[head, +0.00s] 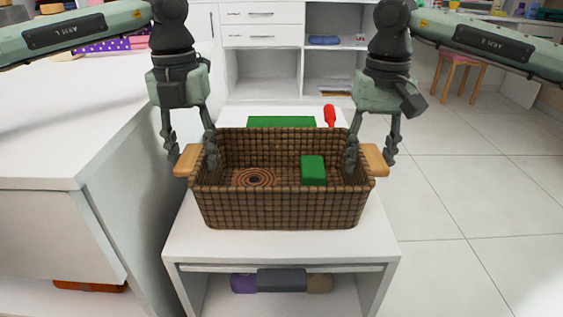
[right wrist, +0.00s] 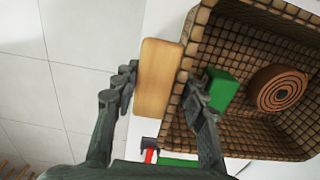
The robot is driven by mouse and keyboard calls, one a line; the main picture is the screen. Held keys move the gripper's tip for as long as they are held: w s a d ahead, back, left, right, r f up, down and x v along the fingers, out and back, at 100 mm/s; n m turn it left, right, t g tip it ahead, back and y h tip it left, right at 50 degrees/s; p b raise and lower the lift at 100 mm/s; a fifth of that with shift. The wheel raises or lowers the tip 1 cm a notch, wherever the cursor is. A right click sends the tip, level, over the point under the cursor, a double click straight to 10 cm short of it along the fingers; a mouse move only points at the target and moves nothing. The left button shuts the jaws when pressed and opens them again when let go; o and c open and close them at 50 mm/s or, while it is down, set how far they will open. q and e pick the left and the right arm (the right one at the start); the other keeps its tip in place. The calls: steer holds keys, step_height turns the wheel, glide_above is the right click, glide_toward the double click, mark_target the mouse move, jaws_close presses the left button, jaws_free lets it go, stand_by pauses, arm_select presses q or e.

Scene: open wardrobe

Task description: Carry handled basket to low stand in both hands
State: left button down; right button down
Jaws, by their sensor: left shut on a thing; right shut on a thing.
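The brown woven handled basket (head: 280,208) is upright over the low white stand (head: 282,247) in the head view; I cannot tell whether its bottom touches the top. It holds a green block (head: 313,170) and a round brown ringed disc (head: 255,178). My left gripper (head: 190,160) is shut on the left wooden handle (head: 188,160). My right gripper (head: 370,158) is shut on the right wooden handle (head: 376,160). In the right wrist view the fingers (right wrist: 160,95) straddle the wooden handle and basket wall, with one finger inside the basket.
Behind the basket lie a green flat thing (head: 282,122) and a red-handled tool (head: 330,115). A purple and grey rolled item (head: 282,281) is on the stand's lower shelf. A white counter (head: 60,130) stands close on the left. Tiled floor (head: 470,200) is free on the right.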

arm_select(q)
steer(key=c, duration=1.1)
jaws_free()
steer(key=shift+a+p, duration=0.15)
steer(key=shift+p, duration=0.15)
arm_select(e)
steer(key=c, duration=1.1)
jaws_free()
steer(key=shift+d, duration=0.15)
arm_select(q)
steer(key=shift+o, duration=1.1)
arm_select(e)
steer(key=shift+o, duration=1.2)
arm_select(q)
steer(key=shift+r, duration=0.1)
